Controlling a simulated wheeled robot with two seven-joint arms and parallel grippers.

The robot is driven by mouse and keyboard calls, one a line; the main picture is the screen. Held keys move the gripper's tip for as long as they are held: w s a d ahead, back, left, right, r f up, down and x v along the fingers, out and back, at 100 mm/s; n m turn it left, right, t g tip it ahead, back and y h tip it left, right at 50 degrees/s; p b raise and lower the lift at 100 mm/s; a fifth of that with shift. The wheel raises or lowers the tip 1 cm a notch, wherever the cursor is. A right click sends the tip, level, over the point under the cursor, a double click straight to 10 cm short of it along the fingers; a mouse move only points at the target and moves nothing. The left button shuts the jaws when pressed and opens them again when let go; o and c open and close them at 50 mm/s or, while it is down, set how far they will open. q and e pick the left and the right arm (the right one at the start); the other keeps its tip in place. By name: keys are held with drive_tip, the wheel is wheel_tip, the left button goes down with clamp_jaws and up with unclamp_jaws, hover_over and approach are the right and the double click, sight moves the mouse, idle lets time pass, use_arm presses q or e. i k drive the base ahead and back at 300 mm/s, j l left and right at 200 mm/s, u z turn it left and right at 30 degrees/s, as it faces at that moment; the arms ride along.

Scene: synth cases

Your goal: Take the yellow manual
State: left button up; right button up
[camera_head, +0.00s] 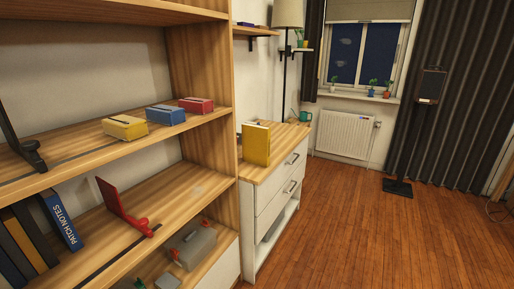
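A yellow manual (257,145) stands upright on the wooden top of a white dresser (264,175), just right of the tall wooden shelf unit. Its front cover faces my view and its lower edge is close to the front of the dresser top. Neither of my grippers shows in the head view, and nothing touches the manual.
The shelf unit (208,95) holds yellow (125,128), blue (166,115) and red (197,105) boxes, a red bookend (122,207) and several binders. A green watering can (304,117) stands behind the manual. A speaker stand (398,187) is at right. The floor (350,235) before the dresser is clear.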

sight(256, 139)
drive_tip(key=i+l+u, duration=0.2)
drive_tip(key=u, duration=0.25)
drive_tip(key=i+l+u, duration=0.15)
drive_tip(key=l+u, duration=0.3)
drive_tip(key=i+l+u, duration=0.1)
drive_tip(key=l, duration=0.45)
drive_tip(key=i+l, duration=0.25)
drive_tip(key=l, duration=0.35)
drive_tip(key=i+l+u, duration=0.15)
drive_tip(key=l, duration=0.4)
drive_tip(key=i+l, duration=0.1)
drive_tip(key=l, duration=0.5)
drive_tip(key=i+l+u, duration=0.15)
drive_tip(key=l, duration=1.05)
drive_tip(key=i+u, duration=0.05)
drive_tip(key=i, duration=0.05)
